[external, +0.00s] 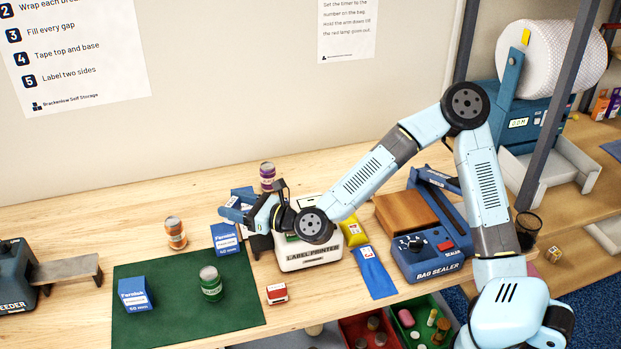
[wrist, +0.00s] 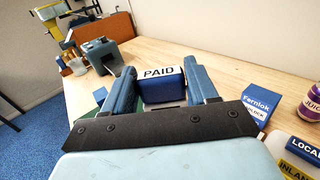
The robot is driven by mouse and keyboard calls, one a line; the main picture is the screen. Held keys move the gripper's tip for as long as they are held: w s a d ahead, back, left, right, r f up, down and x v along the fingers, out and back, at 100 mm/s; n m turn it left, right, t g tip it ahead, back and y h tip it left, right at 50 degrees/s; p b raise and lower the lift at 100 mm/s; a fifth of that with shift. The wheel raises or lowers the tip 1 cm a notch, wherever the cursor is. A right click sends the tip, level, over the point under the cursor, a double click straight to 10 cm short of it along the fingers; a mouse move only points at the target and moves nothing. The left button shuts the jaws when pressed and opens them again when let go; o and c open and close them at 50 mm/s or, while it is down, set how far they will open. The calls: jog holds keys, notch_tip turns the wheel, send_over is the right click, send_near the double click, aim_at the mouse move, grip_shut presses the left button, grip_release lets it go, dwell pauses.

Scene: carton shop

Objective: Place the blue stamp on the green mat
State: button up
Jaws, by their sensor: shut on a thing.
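The blue stamp (wrist: 162,88) shows between my fingers in the wrist view, with a white band reading PAID. My gripper (wrist: 163,86) is shut on it, one finger on each side. In the external view my gripper (external: 232,209) is above the table behind the mat's right part, beside the label printer; the stamp is hard to tell from the blue fingers there. The green mat (external: 185,318) lies at the front left of the table. A blue-and-white box (external: 135,295) and a green jar (external: 211,287) stand on it. A sliver of mat (wrist: 100,94) shows in the wrist view.
Another blue-and-white box (external: 225,239) stands at the mat's back right edge, and an orange jar (external: 176,234) behind it. A red stamp (external: 277,294) lies right of the mat. The label printer (external: 310,250) stands under my arm. The mat's front is bare.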

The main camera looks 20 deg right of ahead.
jog(key=s+a+n+g+y, duration=0.15)
jog(key=s+a, duration=0.25)
jog(key=s, duration=0.6)
jog(key=s+a+n+g+y, duration=0.1)
jog(key=s+a+n+g, duration=0.2)
jog(key=s, duration=0.8)
jog(key=m, duration=0.1)
send_over(180, 313)
jog(key=s, duration=0.2)
jog(key=shift+t, duration=0.25)
jog(key=shift+s+d+f, duration=0.1)
jog(key=shift+f, duration=3.75)
jog(key=shift+s+d+f, duration=0.1)
jog(key=shift+f, duration=3.75)
jog(key=shift+w+f, duration=0.1)
jog(key=shift+f, duration=1.5)
jog(key=shift+f, duration=0.1)
jog(key=o, duration=1.1)
jog(key=shift+c, duration=0.2)
